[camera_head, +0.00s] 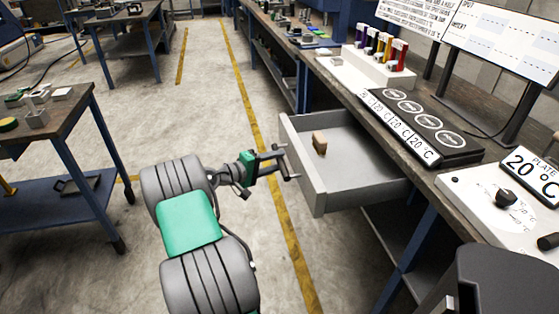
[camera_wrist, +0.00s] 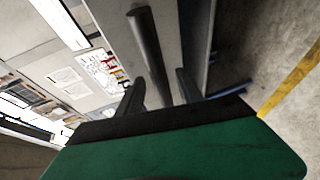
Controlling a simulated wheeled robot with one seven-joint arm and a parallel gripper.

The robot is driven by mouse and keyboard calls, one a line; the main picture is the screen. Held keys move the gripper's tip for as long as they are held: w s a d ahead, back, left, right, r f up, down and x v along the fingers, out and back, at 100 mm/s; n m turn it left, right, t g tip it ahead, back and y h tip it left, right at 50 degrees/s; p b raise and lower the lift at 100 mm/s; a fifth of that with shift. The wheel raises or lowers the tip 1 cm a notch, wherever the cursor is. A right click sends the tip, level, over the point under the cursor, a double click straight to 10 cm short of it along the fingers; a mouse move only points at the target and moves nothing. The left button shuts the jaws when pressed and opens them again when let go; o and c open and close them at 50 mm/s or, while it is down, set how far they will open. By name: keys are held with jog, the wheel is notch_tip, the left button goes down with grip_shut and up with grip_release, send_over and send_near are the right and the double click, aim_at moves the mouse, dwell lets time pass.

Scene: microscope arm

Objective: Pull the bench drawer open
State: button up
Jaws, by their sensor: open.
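The grey bench drawer (camera_head: 345,192) stands well out from under the bench top in the head view. A small brown block (camera_head: 319,143) lies inside it. The dark bar handle (camera_wrist: 148,50) on the drawer front runs down between my gripper's two fingers in the wrist view. My gripper (camera_head: 279,163) is at the drawer's front in the head view, with its fingers open around the handle. It also shows in the wrist view (camera_wrist: 160,92). Whether a finger touches the bar cannot be told.
A second table (camera_head: 60,130) stands at the left. The floor between is clear, with yellow lines.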

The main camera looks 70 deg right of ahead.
jog(key=v, duration=0.6)
